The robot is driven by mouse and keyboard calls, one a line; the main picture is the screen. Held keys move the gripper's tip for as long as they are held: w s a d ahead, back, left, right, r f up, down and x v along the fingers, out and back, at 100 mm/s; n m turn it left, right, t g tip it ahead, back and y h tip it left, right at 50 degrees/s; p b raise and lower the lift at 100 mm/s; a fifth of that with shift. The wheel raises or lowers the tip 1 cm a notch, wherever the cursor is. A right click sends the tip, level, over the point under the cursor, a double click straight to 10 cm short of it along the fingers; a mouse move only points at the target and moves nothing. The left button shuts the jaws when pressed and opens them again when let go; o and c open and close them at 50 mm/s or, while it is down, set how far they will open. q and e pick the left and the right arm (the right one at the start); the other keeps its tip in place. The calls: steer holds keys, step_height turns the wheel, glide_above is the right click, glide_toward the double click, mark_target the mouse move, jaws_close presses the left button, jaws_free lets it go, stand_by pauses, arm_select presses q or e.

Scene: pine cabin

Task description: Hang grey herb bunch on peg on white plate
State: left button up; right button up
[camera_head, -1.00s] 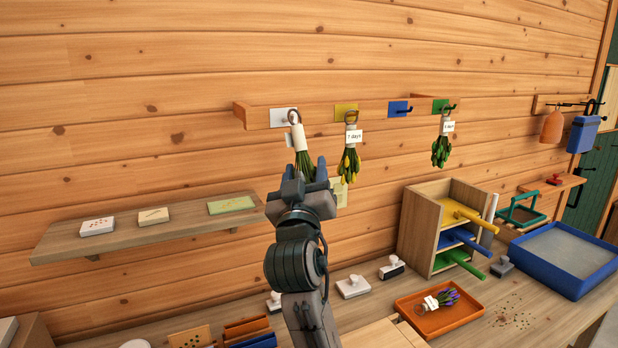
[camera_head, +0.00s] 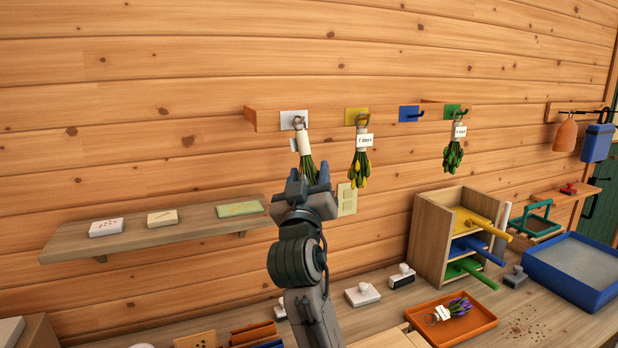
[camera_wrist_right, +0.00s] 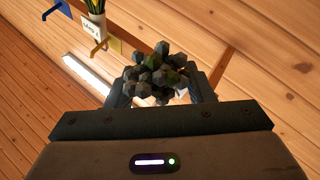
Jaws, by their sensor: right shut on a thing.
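The grey herb bunch (camera_head: 305,150) has a white wrap, a ring at its top and green stems. It hangs nearly upright, slightly tilted, in front of the white plate (camera_head: 287,119). Its ring overlaps the plate; I cannot tell whether it is around the peg, which is hidden. My right gripper (camera_head: 308,181) is shut on the lower end of the bunch. In the right wrist view its dark grey-green heads (camera_wrist_right: 155,76) sit between the fingers. My left gripper is not in view.
On the same rail, bunches hang at the yellow plate (camera_head: 351,115) and green plate (camera_head: 450,110); the blue plate's (camera_head: 408,113) peg is bare. A shelf (camera_head: 170,227) is at left. Below are a drawer box (camera_head: 425,240) and an orange tray (camera_head: 475,327) holding a purple bunch.

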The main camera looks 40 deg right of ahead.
stand_by(0.3)
steer(key=o, duration=1)
